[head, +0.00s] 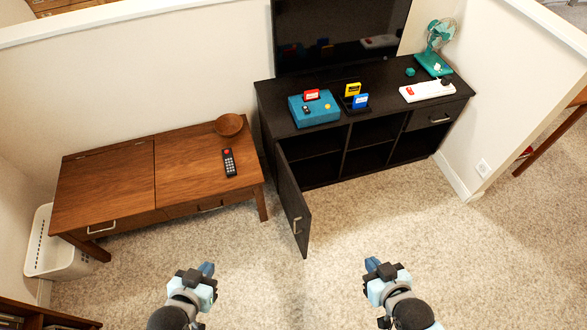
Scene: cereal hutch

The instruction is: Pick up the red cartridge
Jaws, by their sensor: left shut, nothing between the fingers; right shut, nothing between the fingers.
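The red cartridge (312,95) stands upright at the top of a blue console (322,115) on the black cabinet. A yellow cartridge (352,89) and a blue cartridge (360,101) stand to its right in a dark holder. My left gripper (207,269) is shut and empty over the carpet, well in front of the cabinet. My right gripper (372,264) is shut and empty over the carpet, further right. Both are far from the red cartridge.
The black cabinet (283,119) has an open door (293,203) jutting towards me. A wooden table (110,190) with a remote (229,162) and bowl (229,124) stands left. A power strip (427,90) and fan (438,48) sit at the cabinet's right. Carpet in front is clear.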

